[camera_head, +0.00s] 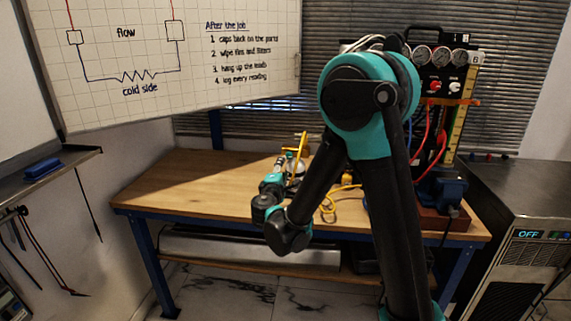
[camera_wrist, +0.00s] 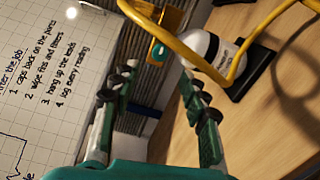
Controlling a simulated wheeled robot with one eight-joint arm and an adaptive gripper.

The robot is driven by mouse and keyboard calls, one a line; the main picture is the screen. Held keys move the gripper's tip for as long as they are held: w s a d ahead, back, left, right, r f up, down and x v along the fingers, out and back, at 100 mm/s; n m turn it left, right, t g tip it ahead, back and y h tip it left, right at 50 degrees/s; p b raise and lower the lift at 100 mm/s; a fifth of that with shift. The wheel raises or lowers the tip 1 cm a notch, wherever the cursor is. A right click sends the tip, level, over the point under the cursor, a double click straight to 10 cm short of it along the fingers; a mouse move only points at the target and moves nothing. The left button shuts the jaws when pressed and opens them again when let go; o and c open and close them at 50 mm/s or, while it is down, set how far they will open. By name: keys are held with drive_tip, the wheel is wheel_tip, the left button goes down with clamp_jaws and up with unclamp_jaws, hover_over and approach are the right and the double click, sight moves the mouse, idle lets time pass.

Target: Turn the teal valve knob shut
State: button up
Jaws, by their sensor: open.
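My gripper (camera_wrist: 157,76) is open and empty in the wrist view, with a finger on each side. Just beyond the gap between the fingertips is a small teal piece (camera_wrist: 157,51) with an orange edge, which looks like the valve knob; its turn position is too small to tell. It appears apart from both fingers. To its right a white cylinder (camera_wrist: 205,48) on a black base stands on the table, with a yellow hose (camera_wrist: 237,55) looping in front.
The wooden workbench (camera_head: 190,185) is clear on its left side. A gauge panel (camera_head: 440,58) with red and blue hoses stands at the right, beyond my arm. A whiteboard (camera_head: 170,50) hangs at the left, and a metal unit (camera_head: 520,190) stands at the right.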

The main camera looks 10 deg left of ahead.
drive_tip(key=shift+s+a, duration=0.15)
drive_tip(key=shift+s, duration=1.25)
drive_tip(key=s+d+f+m+g+h, duration=0.1)
drive_tip(key=s+d+f+m+g, duration=0.15)
drive_tip(key=d, duration=0.65)
drive_tip(key=s+d+f+m+g+h, duration=0.1)
drive_tip(key=s+d+f+m+g, duration=0.2)
drive_tip(key=d, duration=0.5)
drive_tip(key=s+d+f+m+g+h, duration=0.1)
drive_tip(key=d+f+m+g, duration=0.15)
drive_tip(key=d+m, duration=0.45)
drive_tip(key=s+d+f+m+g+y, duration=0.2)
drive_tip(key=s+d+f+m+g, duration=0.1)
drive_tip(key=s, duration=0.6)
drive_tip(key=s+d+f+m+g+y, duration=0.2)
drive_tip(key=s+f, duration=0.3)
drive_tip(key=s, duration=0.4)
drive_tip(key=shift+s+d+m+g+y, duration=0.3)
drive_tip(key=shift+d+m+g, duration=0.15)
drive_tip(key=shift+m, duration=0.1)
